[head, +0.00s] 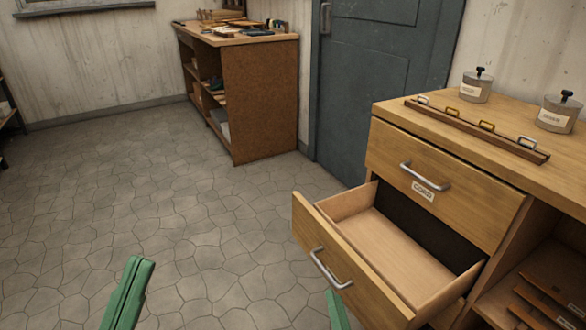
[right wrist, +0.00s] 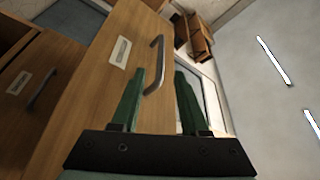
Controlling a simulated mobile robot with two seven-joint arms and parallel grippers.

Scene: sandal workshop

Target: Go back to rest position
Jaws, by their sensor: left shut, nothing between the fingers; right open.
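My left gripper (head: 128,290) is in the lower left of the head view, shut and empty above the floor. My right gripper (head: 338,310) shows only as a green finger at the bottom edge, by the pulled-out drawer's front. In the right wrist view my right gripper (right wrist: 160,76) is open. The metal handle (right wrist: 155,66) of the drawer front appears between its fingers, with no grip on it. Whether a finger touches the handle I cannot tell. The open drawer (head: 318,258) looks empty inside.
The wooden cabinet (head: 470,125) stands at right, with a closed drawer labelled CORD (head: 440,190) above the open one. On top are two lidded jars (head: 476,90) and a rail with clips (head: 475,130). A workbench (head: 262,100) and blue door (head: 380,80) stand behind. Floor at left is clear.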

